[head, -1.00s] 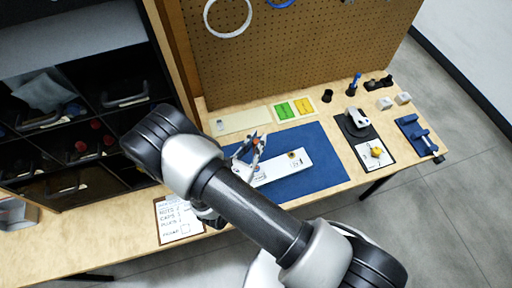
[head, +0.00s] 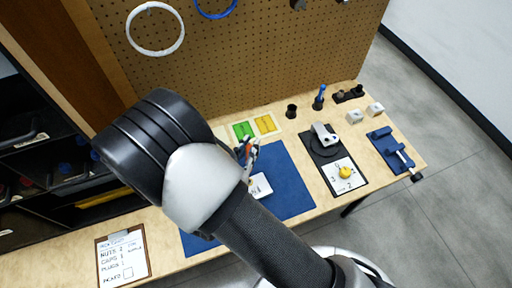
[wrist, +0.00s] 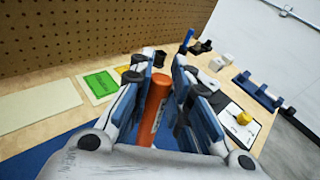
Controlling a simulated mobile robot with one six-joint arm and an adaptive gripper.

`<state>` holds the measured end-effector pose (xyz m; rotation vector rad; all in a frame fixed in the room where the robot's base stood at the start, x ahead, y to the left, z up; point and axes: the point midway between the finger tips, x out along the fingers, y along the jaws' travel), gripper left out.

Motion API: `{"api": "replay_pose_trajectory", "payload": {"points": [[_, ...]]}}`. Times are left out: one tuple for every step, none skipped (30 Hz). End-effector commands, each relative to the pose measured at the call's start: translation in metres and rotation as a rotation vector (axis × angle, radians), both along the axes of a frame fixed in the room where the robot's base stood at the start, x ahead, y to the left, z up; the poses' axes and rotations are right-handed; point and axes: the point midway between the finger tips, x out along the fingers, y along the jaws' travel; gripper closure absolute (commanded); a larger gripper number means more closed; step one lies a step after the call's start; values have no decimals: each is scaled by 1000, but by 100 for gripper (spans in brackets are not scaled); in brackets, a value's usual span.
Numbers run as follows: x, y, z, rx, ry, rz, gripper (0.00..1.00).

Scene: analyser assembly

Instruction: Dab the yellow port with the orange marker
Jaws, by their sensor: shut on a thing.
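My gripper (wrist: 156,95) is shut on the orange marker (wrist: 152,108), which stands up between the blue-padded fingers in the wrist view. In the head view my gripper (head: 248,152) is over the blue mat (head: 290,190), with a little orange showing between its fingers. The marker's tip is not clear in either view.
Right of the mat are a black-and-white board with a yellow knob (head: 345,170), a grey clamp-like part (head: 324,135) and a blue fixture (head: 391,146). A blue pen (head: 320,95) stands behind. Green and yellow cards (head: 254,127) lie behind the mat. A clipboard (head: 122,258) lies at front left.

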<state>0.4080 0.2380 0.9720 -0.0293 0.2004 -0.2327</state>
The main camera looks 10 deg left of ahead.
Motion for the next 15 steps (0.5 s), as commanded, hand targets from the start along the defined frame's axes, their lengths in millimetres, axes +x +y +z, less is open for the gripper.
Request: {"api": "replay_pose_trajectory", "payload": {"points": [[0, 0, -5, -1, 0, 0, 100], [0, 0, -8, 0, 0, 0, 100], [0, 0, -11, 0, 0, -1, 100], [0, 0, -14, 0, 0, -1, 100], [0, 0, -17, 0, -1, -1, 100], [0, 0, -22, 0, -1, -1, 100], [0, -1, -25, 0, -1, -1, 100], [0, -1, -29, -1, -1, -1, 100], [0, -1, -33, -2, -1, -2, 100], [0, -1, -36, -2, -1, -2, 100], [0, -1, -40, -1, -1, -2, 100], [0, -1, -44, -1, -1, -2, 100], [0, -1, -46, -1, -1, -2, 100], [0, -1, -49, 0, -1, -2, 100], [0, -1, -51, 0, -1, -2, 100]]}}
